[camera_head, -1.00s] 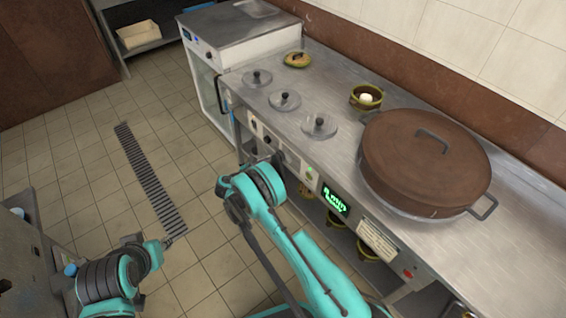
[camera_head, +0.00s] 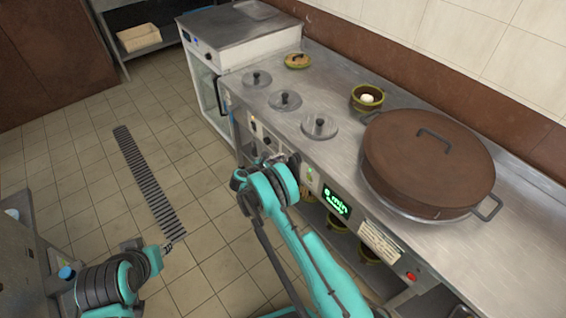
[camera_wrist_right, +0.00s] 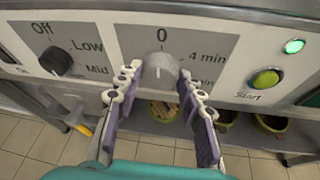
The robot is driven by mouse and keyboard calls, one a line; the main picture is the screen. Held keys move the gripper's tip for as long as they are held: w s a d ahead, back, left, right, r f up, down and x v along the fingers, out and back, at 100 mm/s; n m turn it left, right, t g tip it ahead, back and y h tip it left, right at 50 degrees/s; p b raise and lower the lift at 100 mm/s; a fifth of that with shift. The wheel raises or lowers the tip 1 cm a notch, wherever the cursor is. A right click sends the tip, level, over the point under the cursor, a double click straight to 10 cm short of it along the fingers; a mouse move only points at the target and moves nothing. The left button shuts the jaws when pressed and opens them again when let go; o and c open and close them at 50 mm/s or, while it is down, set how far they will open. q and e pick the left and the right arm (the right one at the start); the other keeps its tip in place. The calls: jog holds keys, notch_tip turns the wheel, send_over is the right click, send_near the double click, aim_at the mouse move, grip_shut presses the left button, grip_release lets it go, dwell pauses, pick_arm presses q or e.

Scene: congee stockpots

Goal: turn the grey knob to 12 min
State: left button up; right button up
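The grey knob (camera_wrist_right: 161,68) sits on the panel under the "0" mark, with "4 min" to its right. My right gripper (camera_wrist_right: 160,75) has its two fingers on either side of the knob, spread apart, with a narrow gap seeming to show at each side. In the head view my right gripper (camera_head: 290,160) is at the counter's front panel, partly hidden by its own arm. The green display (camera_head: 336,202) seems to read "8 min". My left gripper (camera_head: 174,240) is over the floor, away from the counter; its fingers are too small to judge.
A black Off/Low/Mid knob (camera_wrist_right: 55,62) is left of the grey knob. A green start button (camera_wrist_right: 265,80) and a lit green lamp (camera_wrist_right: 293,46) are to its right. A large brown lidded pot (camera_head: 428,165) stands on the counter. Bowls sit on the shelf below.

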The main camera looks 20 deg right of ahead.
dwell(0.4)
jog(key=shift+s+d+f+m+t, duration=0.1)
jog(key=shift+m+t, duration=0.7)
jog(key=shift+m, duration=0.4)
jog(key=shift+s+f+m+t, duration=0.1)
jog(key=shift+m+t, duration=0.7)
jog(key=shift+m, duration=0.4)
jog(key=o, duration=1.2)
jog(key=shift+c, duration=0.2)
jog(key=v, duration=0.7)
jog(key=shift+s, duration=0.15)
